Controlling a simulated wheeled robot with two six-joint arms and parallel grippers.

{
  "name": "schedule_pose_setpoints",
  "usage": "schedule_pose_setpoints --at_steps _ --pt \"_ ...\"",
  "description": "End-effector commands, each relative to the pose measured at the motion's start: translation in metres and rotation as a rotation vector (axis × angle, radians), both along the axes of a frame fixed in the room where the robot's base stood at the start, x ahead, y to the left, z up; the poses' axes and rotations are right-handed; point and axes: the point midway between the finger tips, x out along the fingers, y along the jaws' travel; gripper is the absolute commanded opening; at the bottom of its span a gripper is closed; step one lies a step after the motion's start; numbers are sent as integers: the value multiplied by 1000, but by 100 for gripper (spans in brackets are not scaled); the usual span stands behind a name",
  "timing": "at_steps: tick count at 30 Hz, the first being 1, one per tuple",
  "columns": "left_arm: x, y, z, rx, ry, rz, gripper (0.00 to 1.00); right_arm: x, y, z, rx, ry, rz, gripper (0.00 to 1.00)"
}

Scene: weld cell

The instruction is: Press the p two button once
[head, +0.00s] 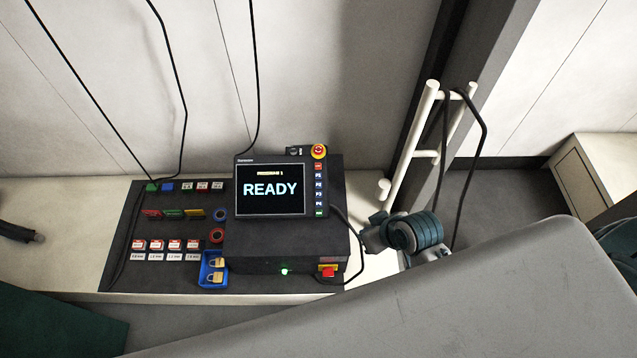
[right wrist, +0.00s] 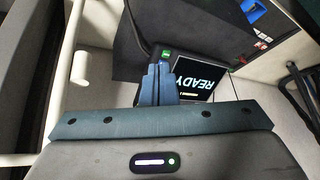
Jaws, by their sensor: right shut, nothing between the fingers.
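The pendant (head: 275,188) stands tilted on a dark box, its screen reading READY. A column of small keys runs down its right edge: red on top, then blue P keys, then green. The P2 button (head: 318,184) is the second blue key. My right gripper (right wrist: 157,70) is shut and empty; in the right wrist view its fingers are in front of the side of the pendant screen (right wrist: 203,82) and hide the keys there. In the head view my right wrist is right of the pendant, with the fingertips not clear. Contact cannot be told. My left gripper is not identifiable.
A red emergency stop (head: 318,151) sits above the keys. A white tube rack (head: 410,150) with dark cables stands to the right. Left of the box are several small switches, labelled tags and a blue tray (head: 213,284) with padlocks. A black cable loops beside the pendant.

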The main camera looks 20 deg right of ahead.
Motion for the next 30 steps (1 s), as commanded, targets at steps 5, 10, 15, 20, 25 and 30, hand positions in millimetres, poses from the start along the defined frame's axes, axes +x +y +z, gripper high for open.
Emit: schedule_pose_setpoints --at_steps 5,10,15,20,25,30 --pt "-1 0 0 0 1 0 32 51 24 -9 113 -117 67 0" --pt "-1 0 0 0 1 0 32 110 45 -16 229 -262 96 0" --pt "-1 0 0 0 1 0 32 161 56 -18 317 -390 77 0" --pt "-1 0 0 0 1 0 32 177 57 -18 341 -433 63 0" --pt "-1 0 0 0 1 0 32 177 57 -18 341 -435 63 0" --pt "-1 0 -1 0 1 0 32 177 57 -20 340 -434 63 0"
